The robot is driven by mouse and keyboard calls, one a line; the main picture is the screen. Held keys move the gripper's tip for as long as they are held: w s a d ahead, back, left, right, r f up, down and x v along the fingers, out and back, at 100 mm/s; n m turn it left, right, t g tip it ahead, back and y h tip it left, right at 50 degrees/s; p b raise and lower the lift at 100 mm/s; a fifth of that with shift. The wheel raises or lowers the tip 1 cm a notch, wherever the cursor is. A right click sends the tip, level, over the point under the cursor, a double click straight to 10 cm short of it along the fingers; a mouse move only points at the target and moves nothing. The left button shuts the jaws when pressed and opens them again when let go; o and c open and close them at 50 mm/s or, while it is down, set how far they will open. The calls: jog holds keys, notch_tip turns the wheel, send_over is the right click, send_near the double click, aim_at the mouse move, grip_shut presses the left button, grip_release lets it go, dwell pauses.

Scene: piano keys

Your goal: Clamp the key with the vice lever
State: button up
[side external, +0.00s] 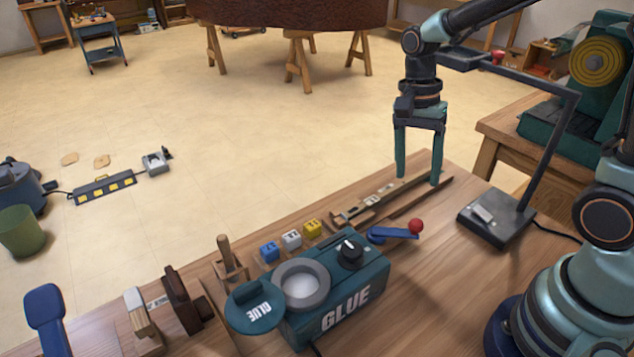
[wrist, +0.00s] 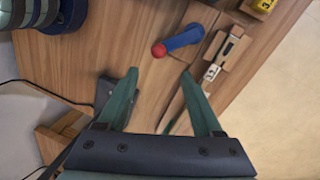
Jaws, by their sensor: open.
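The vice lever is a blue bar (side external: 392,233) with a red ball (side external: 416,226) at its end. In the wrist view the blue bar (wrist: 183,38) and red ball (wrist: 159,50) lie just beyond my fingertips. The key (side external: 378,194) is a pale strip with a numbered end, lying in a wooden vice (side external: 345,216). It also shows in the wrist view (wrist: 222,56), right of the lever. My gripper (side external: 418,181) is open and empty, pointing down above the bench by the far end of the key. It also shows in the wrist view (wrist: 160,72).
A teal glue pot (side external: 345,295) with a round opening stands left of the lever. Blue, white and yellow numbered blocks (side external: 291,240) sit behind it. A lamp base (side external: 497,217) with a tall arm stands at the right. Bench space between lever and lamp is clear.

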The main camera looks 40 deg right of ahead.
aim_at(416, 220)
jog(key=shift+w+r, duration=0.15)
jog(key=shift+r, duration=0.6)
jog(key=s+f+m, duration=0.1)
jog(key=f, duration=0.3)
jog(key=f+m, duration=0.1)
jog(key=f, duration=0.3)
jog(key=s+f+m, duration=0.1)
jog(key=f, duration=0.3)
jog(key=shift+s+m, duration=0.35)
jog(key=shift+m, duration=0.05)
grip_shut()
dwell(0.9)
